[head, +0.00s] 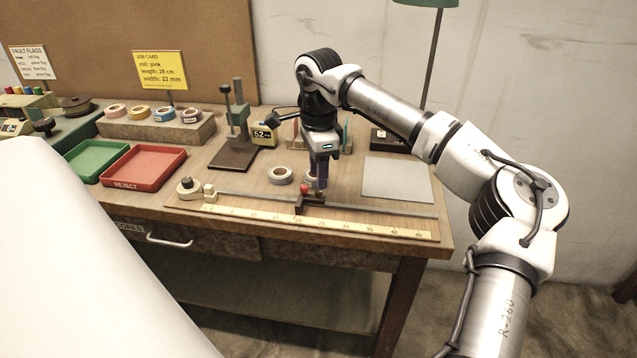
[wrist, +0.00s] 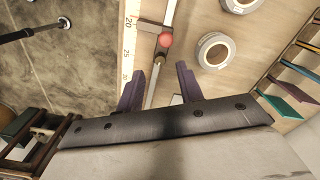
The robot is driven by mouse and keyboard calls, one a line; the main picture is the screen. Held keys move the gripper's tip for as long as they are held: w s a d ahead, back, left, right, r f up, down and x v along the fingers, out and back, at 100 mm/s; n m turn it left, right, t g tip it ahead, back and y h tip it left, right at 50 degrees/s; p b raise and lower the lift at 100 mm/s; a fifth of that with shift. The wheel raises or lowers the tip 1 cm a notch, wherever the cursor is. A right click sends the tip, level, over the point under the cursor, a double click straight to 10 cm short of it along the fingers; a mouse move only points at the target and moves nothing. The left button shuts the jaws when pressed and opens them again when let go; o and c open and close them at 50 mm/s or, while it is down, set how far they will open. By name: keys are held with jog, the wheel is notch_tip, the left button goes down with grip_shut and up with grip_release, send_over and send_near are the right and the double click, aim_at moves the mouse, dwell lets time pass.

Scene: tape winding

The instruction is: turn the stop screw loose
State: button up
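The stop (head: 312,203) is a dark brown block on the metal rail (head: 375,208), near the middle of the ruled board. Its screw has a red round knob (head: 302,189), which also shows in the wrist view (wrist: 165,40) at the top centre. My gripper (head: 320,187) points down just right of the red knob in the head view. In the wrist view its two purple fingers (wrist: 160,67) are spread apart with the rail showing between them. The knob lies beyond the fingertips, not between them. The fingers hold nothing.
A yellow scale (head: 330,226) runs along the board's front edge. Two tape rolls (head: 280,175) (wrist: 214,50) lie close behind the rail. A grey plate (head: 397,179) lies at right; red (head: 177,181) and green (head: 72,169) trays stand at left. The board right of the stop is clear.

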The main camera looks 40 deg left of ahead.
aim_at(318, 191)
jog(key=shift+f, duration=1.95)
grip_shut()
